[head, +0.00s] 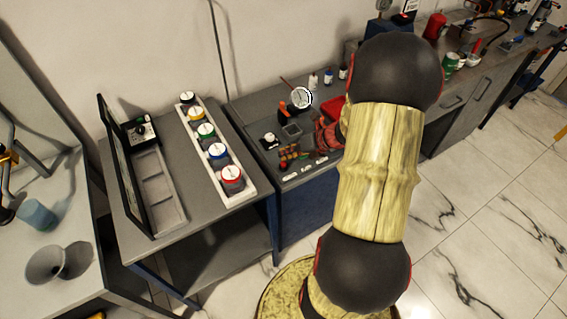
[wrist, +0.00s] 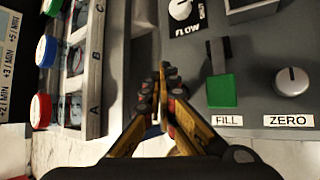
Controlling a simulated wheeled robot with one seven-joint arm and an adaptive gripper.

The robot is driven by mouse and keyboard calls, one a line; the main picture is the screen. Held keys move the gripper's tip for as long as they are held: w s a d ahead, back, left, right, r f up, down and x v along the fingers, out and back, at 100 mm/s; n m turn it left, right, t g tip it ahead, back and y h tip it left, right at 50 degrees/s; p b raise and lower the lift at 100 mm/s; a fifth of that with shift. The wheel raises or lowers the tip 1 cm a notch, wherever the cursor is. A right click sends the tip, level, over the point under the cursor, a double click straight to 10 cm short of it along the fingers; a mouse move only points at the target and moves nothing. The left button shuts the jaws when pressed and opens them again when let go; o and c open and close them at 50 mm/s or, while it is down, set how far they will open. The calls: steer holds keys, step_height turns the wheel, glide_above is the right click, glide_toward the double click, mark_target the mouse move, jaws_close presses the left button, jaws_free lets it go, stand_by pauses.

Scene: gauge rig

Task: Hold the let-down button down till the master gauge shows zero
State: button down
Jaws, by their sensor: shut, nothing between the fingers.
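My gripper (wrist: 163,75) is shut and empty in the wrist view, its fingertips over the gap between the gauge rack and the grey control panel (wrist: 262,85). I cannot pick out a button labelled let-down. The panel shows a FLOW knob (wrist: 180,9), a green FILL piece (wrist: 221,90) with a dark lever, and a ZERO knob (wrist: 291,81).
A white rack (head: 213,152) of several coloured gauges stands left of the panel; its side also shows in the wrist view (wrist: 95,70). Small bottles (head: 328,77) stand behind the panel. A long bench runs to the right.

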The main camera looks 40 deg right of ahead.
mark_target(285, 162)
steer(key=shift+f, duration=0.15)
steer(key=shift+f, duration=0.3)
steer(key=shift+f, duration=0.55)
stand_by(1.0)
steer(key=shift+r, duration=0.15)
stand_by(2.9)
steer(key=shift+r+p, duration=0.85)
steer(key=shift+p, duration=0.05)
step_height(285, 162, up, 5)
steer(key=p, duration=0.5)
stand_by(0.5)
